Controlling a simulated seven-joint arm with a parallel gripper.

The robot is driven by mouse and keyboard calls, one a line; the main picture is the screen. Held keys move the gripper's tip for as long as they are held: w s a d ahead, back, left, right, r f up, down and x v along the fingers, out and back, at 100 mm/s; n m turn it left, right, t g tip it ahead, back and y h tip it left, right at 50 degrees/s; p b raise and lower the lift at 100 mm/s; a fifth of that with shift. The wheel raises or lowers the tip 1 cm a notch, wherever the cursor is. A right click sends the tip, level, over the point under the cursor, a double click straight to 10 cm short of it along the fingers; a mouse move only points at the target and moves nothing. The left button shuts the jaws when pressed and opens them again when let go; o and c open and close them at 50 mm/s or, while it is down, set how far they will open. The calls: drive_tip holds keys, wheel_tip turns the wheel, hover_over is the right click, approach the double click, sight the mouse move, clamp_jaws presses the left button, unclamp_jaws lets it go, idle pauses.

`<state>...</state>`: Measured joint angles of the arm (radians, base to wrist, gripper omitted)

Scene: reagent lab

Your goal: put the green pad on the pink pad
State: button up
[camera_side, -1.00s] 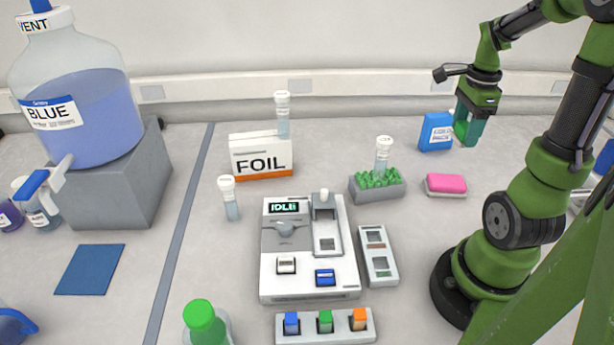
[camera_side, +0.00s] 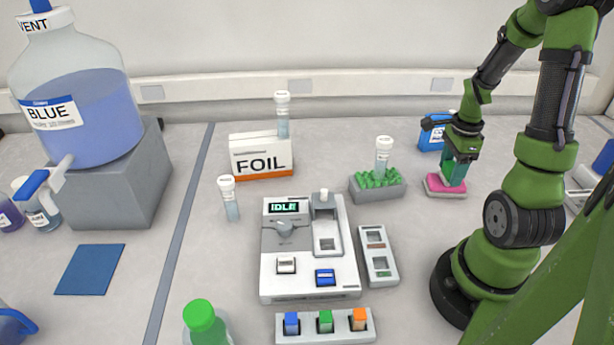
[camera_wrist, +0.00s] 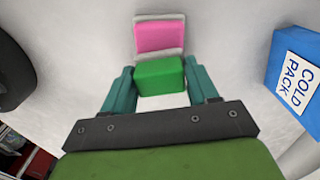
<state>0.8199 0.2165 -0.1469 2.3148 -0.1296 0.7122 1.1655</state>
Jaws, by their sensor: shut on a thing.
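The pink pad (camera_side: 438,187) lies on the bench at the right, with a pale border around it. It also shows at the top middle of the wrist view (camera_wrist: 160,37). My gripper (camera_side: 454,172) is shut on the green pad (camera_wrist: 160,76), which sits between its two teal fingers in the wrist view. The gripper is low, over the right part of the pink pad in the side view. In the wrist view the green pad is just below the pink pad's near edge. I cannot tell whether the pads touch. In the side view the fingers mostly hide the green pad.
A blue cold pack box (camera_side: 432,132) stands close behind my gripper, and at the right of the wrist view (camera_wrist: 298,75). A grey rack (camera_side: 378,190) with green filling and a tube is left of the pink pad. A white machine (camera_side: 308,250) stands mid-bench.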

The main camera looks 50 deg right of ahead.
sight(452, 166)
drive_tip(key=shift+f, duration=0.15)
drive_tip(key=o, duration=1)
drive_tip(key=shift+o, duration=0.2)
wheel_tip(452, 166, up, 12)
drive_tip(key=w+a+r+n+t, duration=0.2)
drive_tip(key=a+n, duration=0.5)
drive_tip(key=a, duration=0.2)
drive_tip(key=w+a+r+n+t+y, duration=0.1)
drive_tip(key=w+a+r+n+t, duration=0.1)
drive_tip(key=a+n, duration=0.6)
drive_tip(key=w+a+r+n+t+y, duration=0.1)
drive_tip(key=w+a+r+n+t, duration=0.1)
drive_tip(key=a+n, duration=0.6)
wheel_tip(452, 166, up, 2)
drive_tip(key=shift+w+a+r+t, duration=0.15)
drive_tip(key=shift+w+a+t, duration=0.35)
drive_tip(key=shift+a, duration=0.65)
